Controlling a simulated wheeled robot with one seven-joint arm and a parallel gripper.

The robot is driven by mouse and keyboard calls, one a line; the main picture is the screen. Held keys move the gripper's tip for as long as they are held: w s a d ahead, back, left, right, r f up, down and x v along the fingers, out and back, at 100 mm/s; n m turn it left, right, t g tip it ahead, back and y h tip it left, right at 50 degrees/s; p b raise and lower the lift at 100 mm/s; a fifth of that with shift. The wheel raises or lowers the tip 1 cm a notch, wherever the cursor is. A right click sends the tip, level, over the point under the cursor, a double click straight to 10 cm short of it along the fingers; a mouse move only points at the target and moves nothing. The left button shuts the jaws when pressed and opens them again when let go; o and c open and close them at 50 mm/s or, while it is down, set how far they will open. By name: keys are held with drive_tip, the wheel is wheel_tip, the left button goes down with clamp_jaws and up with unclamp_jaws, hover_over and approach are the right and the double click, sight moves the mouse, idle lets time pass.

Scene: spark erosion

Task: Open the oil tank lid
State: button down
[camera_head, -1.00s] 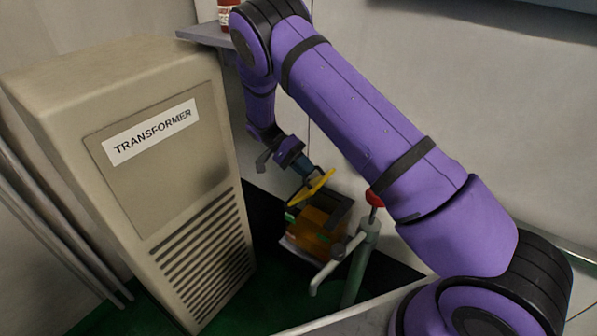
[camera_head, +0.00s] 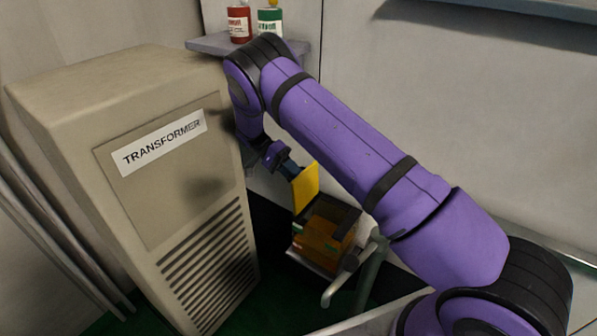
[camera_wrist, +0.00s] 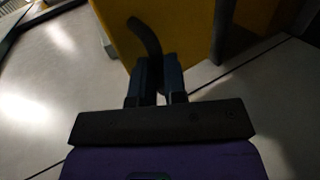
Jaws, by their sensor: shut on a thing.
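The oil tank (camera_head: 326,238) is an orange-brown box low down beside the transformer, with an open dark top edge. Its yellow lid (camera_head: 305,187) stands raised, close to upright, at the tank's left side. In the wrist view the yellow lid (camera_wrist: 185,28) fills the top middle, with a dark curved handle (camera_wrist: 146,36) on it. My gripper (camera_wrist: 159,68) is shut on this handle. In the head view my gripper (camera_head: 293,171) is at the lid's upper left, and its fingertips are hard to make out.
The beige transformer cabinet (camera_head: 160,190) stands close on the left of my arm. A grey pipe with a tap (camera_head: 350,262) stands right in front of the tank.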

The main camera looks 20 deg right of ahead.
drive_tip(key=shift+w+a+f, duration=0.2)
drive_tip(key=shift+a+f, duration=0.05)
drive_tip(key=shift+f, duration=0.2)
drive_tip(key=shift+w+a+f, duration=0.15)
drive_tip(key=shift+a+f, duration=0.05)
drive_tip(key=shift+f, duration=0.2)
drive_tip(key=shift+w+a, duration=0.1)
drive_tip(key=shift+a, duration=0.1)
drive_tip(key=c, duration=1.2)
unclamp_jaws()
drive_tip(key=shift+w+f, duration=0.15)
drive_tip(key=shift+w, duration=0.05)
drive_tip(key=shift+o, duration=0.2)
drive_tip(key=shift+d+r, duration=0.1)
drive_tip(key=shift+r, duration=0.15)
drive_tip(key=s+r, duration=0.2)
drive_tip(key=s, duration=0.6)
drive_tip(key=s+r, duration=0.3)
drive_tip(key=s, duration=0.5)
drive_tip(key=shift+d, duration=0.2)
